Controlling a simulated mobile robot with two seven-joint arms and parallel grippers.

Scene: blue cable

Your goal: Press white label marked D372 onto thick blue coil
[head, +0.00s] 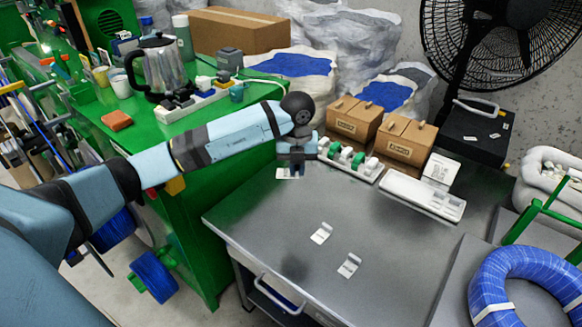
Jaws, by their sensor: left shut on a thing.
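My left gripper (291,167) points down at the back left of the grey metal table. It is shut on a small white label (284,174), partly hidden by the fingers. Its print is too small to read. A thick blue coil (487,282) with white bands lies at the lower right, cut off by the picture edge, far from the gripper. Two more white labels, one (321,233) and another (348,266), lie on the table; their marks cannot be read. My right gripper is not in view.
A rack of green and white rolls (345,157), two brown boxes (352,121) and a white tray (423,194) stand along the table's (270,235) back. A green bench (160,130) with a kettle (160,66) is at left. The table's middle is mostly clear.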

